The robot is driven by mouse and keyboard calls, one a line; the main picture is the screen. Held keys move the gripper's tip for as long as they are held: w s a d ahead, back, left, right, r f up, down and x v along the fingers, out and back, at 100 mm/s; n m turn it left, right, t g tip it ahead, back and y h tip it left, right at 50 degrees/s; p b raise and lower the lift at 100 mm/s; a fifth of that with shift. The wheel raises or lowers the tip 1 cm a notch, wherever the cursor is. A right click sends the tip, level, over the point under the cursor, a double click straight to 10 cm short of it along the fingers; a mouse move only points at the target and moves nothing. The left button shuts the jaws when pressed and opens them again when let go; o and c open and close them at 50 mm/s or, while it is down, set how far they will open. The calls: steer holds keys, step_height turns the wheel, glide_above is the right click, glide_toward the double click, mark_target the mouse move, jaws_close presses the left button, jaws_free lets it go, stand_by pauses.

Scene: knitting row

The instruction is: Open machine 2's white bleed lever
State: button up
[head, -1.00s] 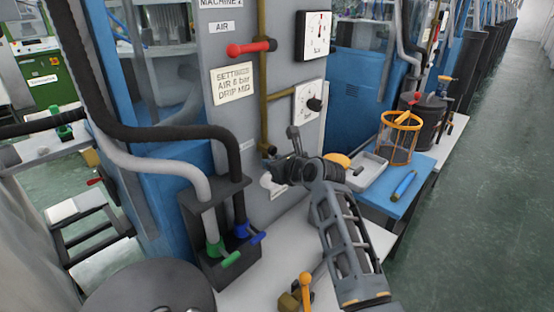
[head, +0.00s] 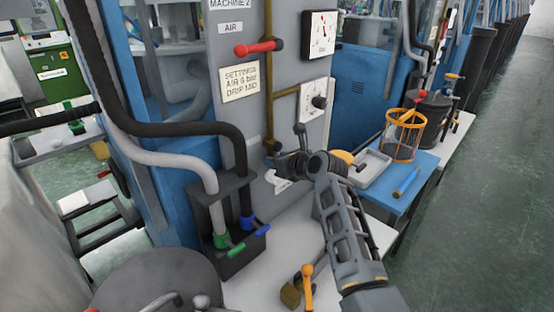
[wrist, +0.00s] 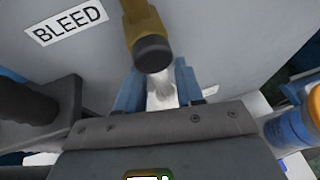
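The white bleed lever (head: 279,182) shows low on machine 2's grey panel (head: 252,120) in the head view, just below and left of my gripper (head: 279,163), which partly covers it. In the wrist view my gripper (wrist: 161,82) has its two blue fingers apart, and a pale white piece (wrist: 162,95), apparently the lever, shows between them. I cannot tell whether the fingers touch it. A brass pipe end (wrist: 150,50) with a dark cap sits just above the fingers. The BLEED label (wrist: 68,22) is at the upper left.
A red-handled AIR valve (head: 260,47) and two gauges are higher on the panel. A dark box (head: 238,240) with green and blue levers stands left of my arm. A yellow-handled valve (head: 307,285) is below. A blue table (head: 412,188) with a wire basket (head: 403,135) is at right.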

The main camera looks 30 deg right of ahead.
steer(key=shift+o, duration=0.2)
steer(key=shift+r, duration=0.1)
steer(key=v, duration=0.7)
steer(key=shift+s, duration=0.35)
steer(key=shift+d, duration=0.1)
steer(key=s+a+f+n+h, duration=0.1)
steer(key=s+f+n, duration=0.4)
steer(key=s, duration=0.5)
steer(key=s+f+n+h, duration=0.1)
steer(key=s+f+n, duration=0.2)
steer(key=s+n, duration=0.5)
steer(key=s+a+f+n+h, duration=0.1)
steer(key=s+f+n, duration=0.3)
steer(key=s, duration=0.7)
steer(key=s+a+r+n, duration=0.2)
steer(key=s+r+n, duration=0.2)
steer(key=s+n, duration=0.2)
steer(key=s+a+r+n+t+y, duration=0.1)
steer(key=s+a+r+n, duration=0.2)
steer(key=s+n, duration=0.3)
steer(key=s+a+r+n, duration=0.3)
steer(key=s+r+n, duration=0.2)
steer(key=s, duration=0.7)
steer(key=shift+r+n, duration=0.35)
steer(key=shift+n, duration=0.05)
